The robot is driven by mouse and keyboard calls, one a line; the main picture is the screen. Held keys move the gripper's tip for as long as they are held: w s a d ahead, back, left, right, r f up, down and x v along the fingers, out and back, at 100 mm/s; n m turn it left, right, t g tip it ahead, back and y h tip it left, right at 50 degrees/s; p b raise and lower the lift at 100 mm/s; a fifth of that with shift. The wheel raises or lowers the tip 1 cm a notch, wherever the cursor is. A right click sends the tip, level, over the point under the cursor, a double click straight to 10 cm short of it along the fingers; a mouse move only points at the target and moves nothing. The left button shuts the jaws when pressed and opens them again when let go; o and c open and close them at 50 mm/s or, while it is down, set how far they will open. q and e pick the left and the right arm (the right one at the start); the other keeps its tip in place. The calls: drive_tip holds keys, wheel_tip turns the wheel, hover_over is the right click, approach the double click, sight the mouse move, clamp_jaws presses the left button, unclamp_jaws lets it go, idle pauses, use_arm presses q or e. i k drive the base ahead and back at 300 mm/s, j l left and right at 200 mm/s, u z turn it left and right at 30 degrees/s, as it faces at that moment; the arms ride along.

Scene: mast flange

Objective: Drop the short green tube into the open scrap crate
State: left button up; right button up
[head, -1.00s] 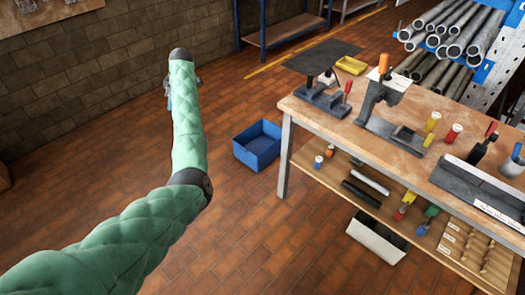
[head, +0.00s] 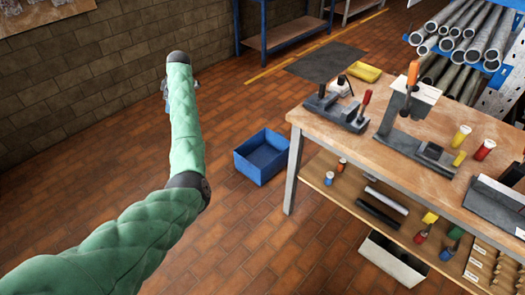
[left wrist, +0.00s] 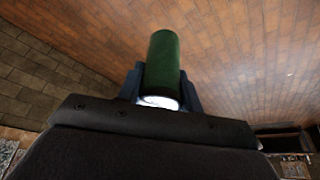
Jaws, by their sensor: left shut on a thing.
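The short green tube (left wrist: 163,62) stands out between the two dark blue fingers of my left gripper (left wrist: 161,90) in the left wrist view. The gripper is shut on it, and its near end shows a bright pale face. In the head view my left gripper (head: 166,92) is mostly hidden behind my green-sleeved arm, and the tube cannot be seen there. A blue open crate (head: 259,174), likely the scrap crate, sits on the brick floor right of my left arm and left of the workbench. My right gripper is not in view.
The wooden workbench (head: 345,135) stands at the right with clamps and tools on top. A pale box (head: 385,265) lies low beneath its shelf. A blue rack (head: 285,38) stands by the back wall. Floor between my arm and the crate is clear.

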sight(261, 162)
drive_tip(key=i+j+z, duration=0.1)
drive_tip(key=i+j, duration=0.15)
drive_tip(key=i, duration=0.25)
drive_tip(key=i+j, duration=0.25)
drive_tip(key=i, duration=0.3)
drive_tip(key=i+j+z, duration=0.15)
drive_tip(key=i, duration=0.35)
drive_tip(key=j+z, duration=0.15)
drive_tip(key=z, duration=0.9)
